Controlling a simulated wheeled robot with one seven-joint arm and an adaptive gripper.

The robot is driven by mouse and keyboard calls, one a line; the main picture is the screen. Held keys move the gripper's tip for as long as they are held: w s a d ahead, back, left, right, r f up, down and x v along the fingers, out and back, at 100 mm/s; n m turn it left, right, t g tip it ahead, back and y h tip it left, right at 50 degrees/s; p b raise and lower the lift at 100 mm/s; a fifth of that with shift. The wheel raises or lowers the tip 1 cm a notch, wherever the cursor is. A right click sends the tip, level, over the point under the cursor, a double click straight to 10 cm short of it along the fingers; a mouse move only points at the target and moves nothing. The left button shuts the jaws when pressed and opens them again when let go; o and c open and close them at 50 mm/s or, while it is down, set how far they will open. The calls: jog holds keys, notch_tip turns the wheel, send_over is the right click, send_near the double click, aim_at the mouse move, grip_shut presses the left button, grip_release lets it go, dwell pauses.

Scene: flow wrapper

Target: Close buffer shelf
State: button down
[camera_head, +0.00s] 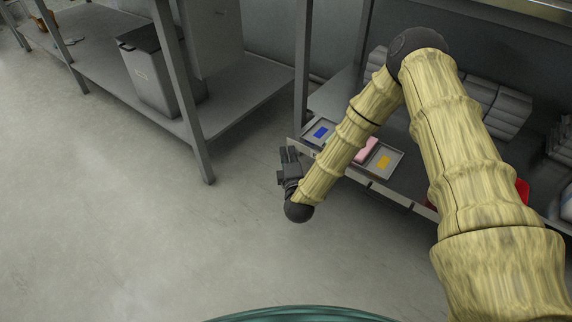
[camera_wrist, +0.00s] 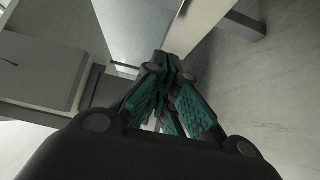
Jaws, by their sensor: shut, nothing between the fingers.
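The buffer shelf (camera_head: 345,165) appears to be the low grey shelf at the right in the head view. Its front edge carries a tray with a blue card (camera_head: 321,132), a pink item (camera_head: 366,150) and a tray with a yellow card (camera_head: 383,162). My arm hides part of it, and I cannot tell how far it is pulled out. My gripper (camera_head: 290,155) is beside its left front end, over the floor. In the wrist view my gripper (camera_wrist: 166,65) has its teal-padded fingers together and holds nothing. A pale edge (camera_wrist: 205,18) lies just beyond the fingertips; contact cannot be told.
A metal table (camera_head: 255,82) with a grey bin (camera_head: 150,75) on its lower shelf stands at the back left. Grey stacked packs (camera_head: 508,110) and a red item (camera_head: 522,190) are on the right-hand rack. The floor (camera_head: 130,200) at left is clear.

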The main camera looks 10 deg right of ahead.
jog(key=shift+w+d+b, duration=0.45)
jog(key=shift+w+d, duration=0.2)
jog(key=shift+d, duration=0.1)
jog(key=shift+w+r, duration=0.1)
